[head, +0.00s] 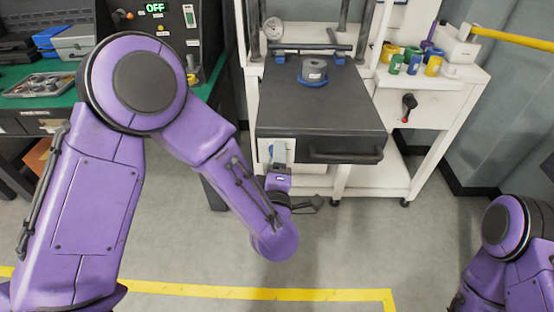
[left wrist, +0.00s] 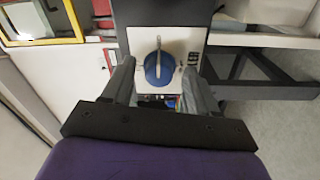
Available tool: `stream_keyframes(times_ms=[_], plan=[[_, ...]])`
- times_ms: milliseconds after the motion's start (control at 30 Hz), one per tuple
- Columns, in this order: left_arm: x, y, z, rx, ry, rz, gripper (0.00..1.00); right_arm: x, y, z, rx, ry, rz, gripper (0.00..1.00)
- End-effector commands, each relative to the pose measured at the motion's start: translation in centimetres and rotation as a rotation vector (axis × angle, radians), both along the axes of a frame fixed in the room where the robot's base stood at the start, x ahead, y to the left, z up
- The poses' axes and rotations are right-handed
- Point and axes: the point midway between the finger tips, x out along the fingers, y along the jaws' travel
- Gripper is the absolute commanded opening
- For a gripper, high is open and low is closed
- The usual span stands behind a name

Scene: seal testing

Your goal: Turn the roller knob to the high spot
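In the left wrist view the roller knob (left wrist: 158,68) is a blue round dial with a raised grey bar. It sits on a white panel (left wrist: 185,42), and its bar points nearly straight up the picture. My left gripper (left wrist: 159,72) is open, with one grey finger on each side of the knob. I cannot tell if either finger touches it. In the head view my left gripper (head: 279,168) is at the white panel on the front of the dark machine (head: 315,125), and the knob is mostly hidden there. My right gripper is out of view; only part of that arm shows.
A dark handle bar (head: 343,154) sticks out from the machine's front, right of my left gripper. A grey disc on a blue base (head: 313,72) rests on top. A white cart (head: 440,105) with several small coloured containers stands to the right. The floor in front is clear.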

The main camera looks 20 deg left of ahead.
Motion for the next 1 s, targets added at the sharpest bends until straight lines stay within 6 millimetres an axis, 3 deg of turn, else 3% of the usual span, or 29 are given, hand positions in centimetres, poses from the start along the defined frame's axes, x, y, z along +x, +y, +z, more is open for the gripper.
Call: stream_keyframes(times_ms=[267, 500, 700, 1000], plan=[[-1.1, -0.5, -0.1, 0.000, 0.000, -0.004, 0.59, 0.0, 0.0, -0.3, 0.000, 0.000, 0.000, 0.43], [-6.6, -2.0, -0.4, 0.001, -0.001, -0.005, 0.59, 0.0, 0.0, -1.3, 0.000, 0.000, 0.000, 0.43], [-9.6, -2.8, -0.4, 0.000, -0.001, -0.002, 0.59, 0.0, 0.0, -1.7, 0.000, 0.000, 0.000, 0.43], [-10.1, -2.9, -0.4, 0.000, 0.000, 0.000, 0.59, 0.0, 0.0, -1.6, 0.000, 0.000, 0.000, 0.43]])
